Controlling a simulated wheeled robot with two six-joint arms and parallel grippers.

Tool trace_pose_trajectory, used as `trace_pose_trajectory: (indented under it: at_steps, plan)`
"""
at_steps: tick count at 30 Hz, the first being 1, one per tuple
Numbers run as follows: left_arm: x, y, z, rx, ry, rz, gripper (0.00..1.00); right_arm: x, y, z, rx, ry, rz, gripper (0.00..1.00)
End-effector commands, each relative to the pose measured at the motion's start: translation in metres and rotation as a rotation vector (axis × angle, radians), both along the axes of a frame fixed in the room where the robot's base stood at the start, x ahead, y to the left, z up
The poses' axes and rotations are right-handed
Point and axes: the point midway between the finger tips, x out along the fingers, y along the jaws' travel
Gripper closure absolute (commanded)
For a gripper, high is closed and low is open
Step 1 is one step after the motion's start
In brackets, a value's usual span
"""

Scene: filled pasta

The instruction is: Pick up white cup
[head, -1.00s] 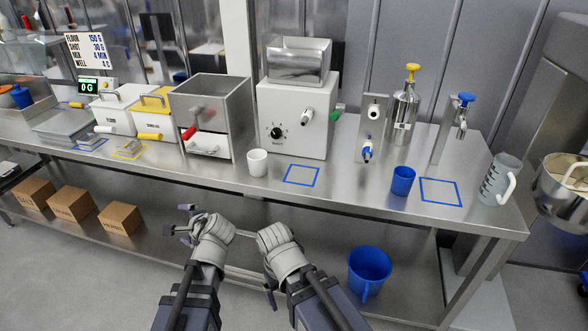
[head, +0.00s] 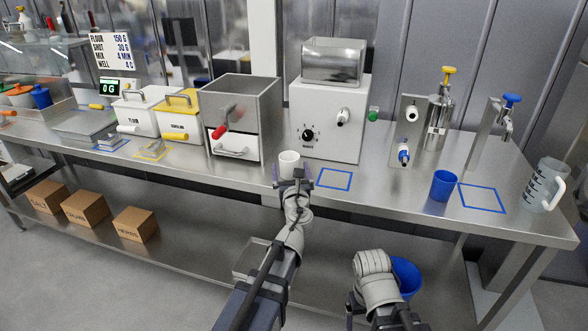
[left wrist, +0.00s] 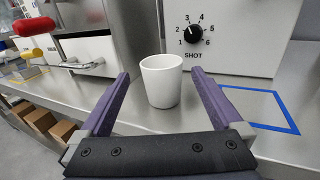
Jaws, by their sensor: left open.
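The white cup (head: 289,159) stands upright on the steel counter near its front edge; it also shows in the left wrist view (left wrist: 161,84). My left gripper (head: 292,177) is open, with its purple fingers just in front of the cup. In the left wrist view my left gripper (left wrist: 160,76) has one finger on each side of the cup, with gaps between, and the tips do not clearly pass it. My right gripper (head: 372,265) is low in front of the counter at the right, and its fingers are not clear.
Behind the cup stand a steel box with a white drawer (head: 232,146) and a white dial machine (head: 325,128). A blue square outline (head: 335,188) lies right of the cup. A blue cup (head: 444,184) and a clear jug (head: 545,185) stand farther right.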

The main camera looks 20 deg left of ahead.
Motion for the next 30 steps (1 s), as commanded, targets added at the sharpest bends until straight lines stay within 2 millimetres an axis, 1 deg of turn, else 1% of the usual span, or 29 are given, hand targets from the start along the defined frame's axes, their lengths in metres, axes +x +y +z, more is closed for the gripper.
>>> trace_pose_trajectory:
  at_steps: [1, 3, 8, 11, 17, 21, 29, 30]
  plan:
    - [0.008, 0.002, 0.000, -0.001, 0.000, 0.001, 0.00, 0.000, 0.000, 0.000, 0.000, 0.000, 0.000, 0.10]
    - [0.016, 0.004, -0.001, -0.002, -0.001, 0.000, 0.00, 0.000, 0.000, -0.001, 0.000, 0.000, 0.000, 0.10]
    - [0.018, 0.006, -0.001, -0.003, 0.000, 0.000, 0.00, 0.000, 0.000, -0.001, 0.000, 0.000, 0.000, 0.10]
    - [0.023, 0.007, -0.002, -0.003, 0.000, 0.001, 0.00, 0.000, 0.000, -0.002, 0.000, 0.000, 0.000, 0.10]
    - [0.049, 0.014, -0.008, -0.004, 0.000, 0.002, 0.00, 0.000, 0.000, -0.008, 0.000, 0.000, 0.000, 0.10]
    - [0.066, 0.020, -0.006, -0.004, 0.000, 0.001, 0.00, 0.000, 0.000, -0.006, 0.000, 0.000, 0.000, 0.10]
    - [0.067, 0.021, -0.006, -0.004, 0.000, 0.001, 0.00, 0.000, 0.000, -0.006, 0.000, 0.000, 0.000, 0.10]
    - [0.066, 0.021, -0.006, -0.004, 0.000, 0.001, 0.05, 0.000, 0.000, -0.006, 0.000, 0.000, 0.000, 0.10]
